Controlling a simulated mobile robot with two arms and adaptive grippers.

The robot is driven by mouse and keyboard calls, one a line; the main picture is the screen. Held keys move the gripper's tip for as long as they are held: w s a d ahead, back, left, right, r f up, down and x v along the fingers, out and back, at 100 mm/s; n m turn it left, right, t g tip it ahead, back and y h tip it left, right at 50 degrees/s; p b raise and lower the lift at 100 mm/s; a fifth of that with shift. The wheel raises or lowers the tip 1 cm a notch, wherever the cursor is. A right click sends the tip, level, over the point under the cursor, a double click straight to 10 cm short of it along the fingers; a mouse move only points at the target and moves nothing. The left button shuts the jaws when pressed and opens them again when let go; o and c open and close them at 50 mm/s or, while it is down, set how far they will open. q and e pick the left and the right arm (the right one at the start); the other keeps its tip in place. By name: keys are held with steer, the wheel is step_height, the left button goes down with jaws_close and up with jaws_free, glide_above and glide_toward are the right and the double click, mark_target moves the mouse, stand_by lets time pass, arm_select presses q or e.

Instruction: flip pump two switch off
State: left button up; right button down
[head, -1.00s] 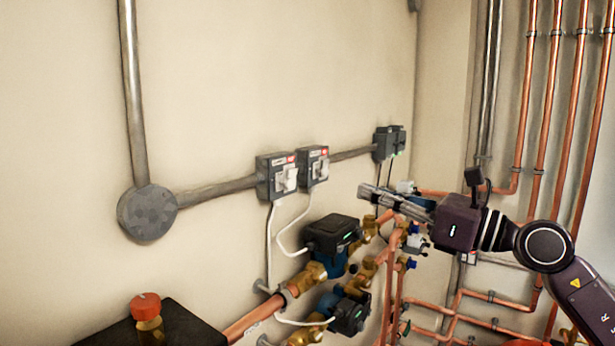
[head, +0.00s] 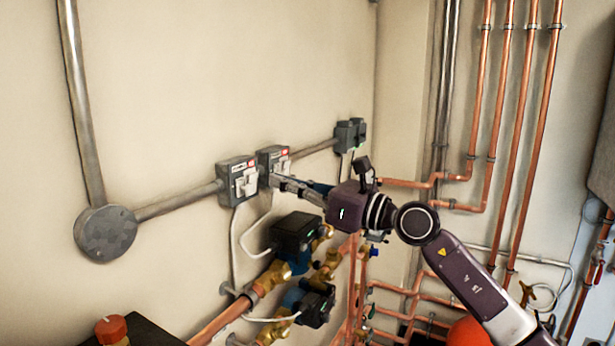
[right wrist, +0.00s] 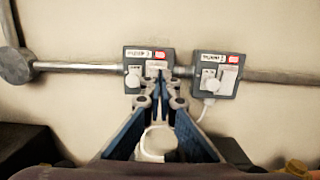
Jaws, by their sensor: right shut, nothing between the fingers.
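Two grey switch boxes with white switches and red labels sit side by side on the wall: the left box (head: 238,172) and the right box (head: 273,155). In the right wrist view the left box (right wrist: 131,56) and right box (right wrist: 229,90) show too; their lettering is too small to read. My right gripper (head: 274,181) is shut and empty, its tips in front of the boxes near the right box's lower edge. In the right wrist view its tips (right wrist: 164,78) overlap the left box's right part. Contact cannot be told. My left gripper is not in view.
Grey conduit (head: 180,201) joins the left box to a round junction box (head: 105,234). Another dark box (head: 345,136) is farther right. Pumps (head: 295,231), brass valves and copper pipes (head: 212,321) lie below. White cables hang under the boxes.

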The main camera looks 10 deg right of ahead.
mark_target(256, 173)
steer(key=shift+p+x, duration=0.7)
steer(key=shift+x, duration=1.1)
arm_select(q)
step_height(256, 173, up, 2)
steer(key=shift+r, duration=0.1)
arm_select(e)
steer(key=shift+r, duration=0.1)
